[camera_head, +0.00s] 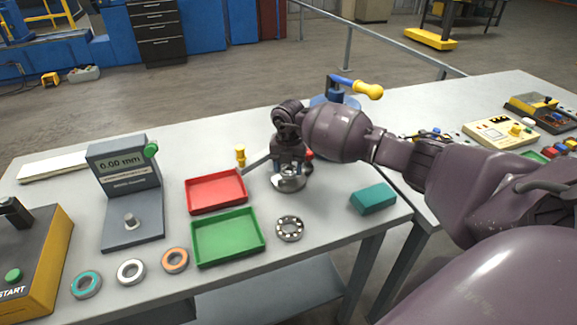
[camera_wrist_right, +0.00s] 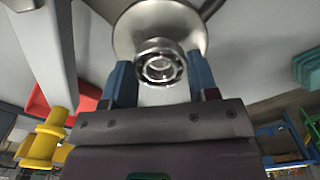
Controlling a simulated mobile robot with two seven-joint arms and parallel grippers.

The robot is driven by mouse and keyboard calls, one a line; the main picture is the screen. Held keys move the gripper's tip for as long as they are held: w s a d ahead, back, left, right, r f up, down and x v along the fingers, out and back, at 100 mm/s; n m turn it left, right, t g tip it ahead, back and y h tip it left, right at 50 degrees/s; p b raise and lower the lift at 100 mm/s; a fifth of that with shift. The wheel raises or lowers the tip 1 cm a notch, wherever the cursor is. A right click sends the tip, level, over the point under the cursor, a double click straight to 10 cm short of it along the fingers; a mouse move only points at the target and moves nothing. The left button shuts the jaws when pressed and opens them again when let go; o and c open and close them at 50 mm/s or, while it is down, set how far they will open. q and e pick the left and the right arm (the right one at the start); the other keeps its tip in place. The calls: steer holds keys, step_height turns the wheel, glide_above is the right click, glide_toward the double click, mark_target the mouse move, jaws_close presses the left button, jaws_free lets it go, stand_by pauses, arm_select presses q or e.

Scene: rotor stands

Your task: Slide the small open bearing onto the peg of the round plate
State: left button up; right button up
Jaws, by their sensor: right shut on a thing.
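In the right wrist view, my right gripper (camera_wrist_right: 160,82) is shut on the small open bearing (camera_wrist_right: 160,66), a shiny metal ring held between the two blue fingertips. The round plate (camera_wrist_right: 126,35), a pale metal disc, lies just beyond the bearing. In the head view, my right gripper (camera_head: 291,170) points down over the round plate (camera_head: 290,185), which stands on the table. There the gripper hides the held bearing and the plate's peg. I cannot tell whether the bearing is around the peg or only above it. My left gripper is not in view.
Another open bearing (camera_head: 289,228) lies on the table in front of the plate. A red tray (camera_head: 216,207), a green tray (camera_head: 228,263) and a yellow fitting (camera_head: 240,157) are to the left. A teal block (camera_head: 373,198) is to the right. Several rings lie along the front edge.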

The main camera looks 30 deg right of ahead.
steer(key=shift+f, duration=0.55)
stand_by(0.5)
steer(key=o, duration=1.3)
steer(key=shift+c, duration=0.2)
steer(key=shift+r, duration=0.15)
steer(key=shift+r+p, duration=2)
steer(key=shift+r, duration=1.2)
steer(key=shift+r+p, duration=0.45)
steer(key=shift+r, duration=0.15)
steer(key=shift+r+p, duration=0.4)
steer(key=shift+r, duration=0.15)
